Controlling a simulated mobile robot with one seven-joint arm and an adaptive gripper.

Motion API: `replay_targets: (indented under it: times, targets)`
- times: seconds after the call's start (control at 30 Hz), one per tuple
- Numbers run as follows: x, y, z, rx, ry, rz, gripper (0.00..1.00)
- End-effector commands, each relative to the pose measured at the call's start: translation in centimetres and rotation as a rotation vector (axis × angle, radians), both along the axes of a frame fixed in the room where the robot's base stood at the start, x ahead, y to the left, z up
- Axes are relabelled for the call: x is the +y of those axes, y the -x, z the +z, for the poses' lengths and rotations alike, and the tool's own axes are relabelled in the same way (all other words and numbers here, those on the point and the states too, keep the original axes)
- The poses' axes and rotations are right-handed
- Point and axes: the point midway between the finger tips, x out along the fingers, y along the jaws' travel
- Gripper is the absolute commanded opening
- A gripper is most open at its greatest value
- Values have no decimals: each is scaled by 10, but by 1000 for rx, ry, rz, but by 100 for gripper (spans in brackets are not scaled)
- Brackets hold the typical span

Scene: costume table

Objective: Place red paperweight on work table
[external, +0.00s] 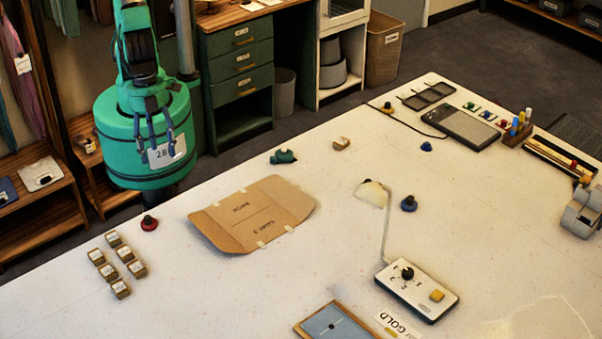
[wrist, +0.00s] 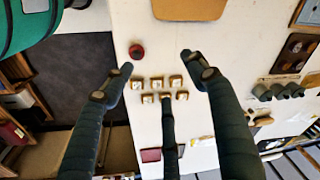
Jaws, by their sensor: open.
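The red paperweight (external: 149,223) is a small red disc with a dark knob. It rests upright on the white table (external: 330,165) near its left edge, left of the flat cardboard piece, and also shows in the wrist view (wrist: 136,51). My gripper (external: 154,135) has dark fingers and is open and empty. In the external view it appears up and left of the table, in front of my green body. In the wrist view my gripper (wrist: 156,61) has its fingers spread, with the paperweight close to the left fingertip. I see no contact.
Several small labelled blocks (external: 117,263) stand near the paperweight. The cardboard piece (external: 251,213) lies to its right. A lamp with a control box (external: 418,290), a blue knobbed weight (external: 409,204) and a framed blue panel (external: 335,328) are farther right. Bare table surrounds the paperweight.

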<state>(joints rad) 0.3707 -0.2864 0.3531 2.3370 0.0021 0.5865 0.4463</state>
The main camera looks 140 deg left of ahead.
Motion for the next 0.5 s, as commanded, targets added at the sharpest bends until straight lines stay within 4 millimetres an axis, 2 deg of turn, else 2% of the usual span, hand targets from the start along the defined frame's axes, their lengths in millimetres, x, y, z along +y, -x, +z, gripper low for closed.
replay_targets:
  times: [0.03,0.27,0.5]
  targets:
    - [12,-3,21,-27,15,57,58]
    - [60,4,101,-120,75,305,58]
    - [108,33,172,-216,140,557,58]
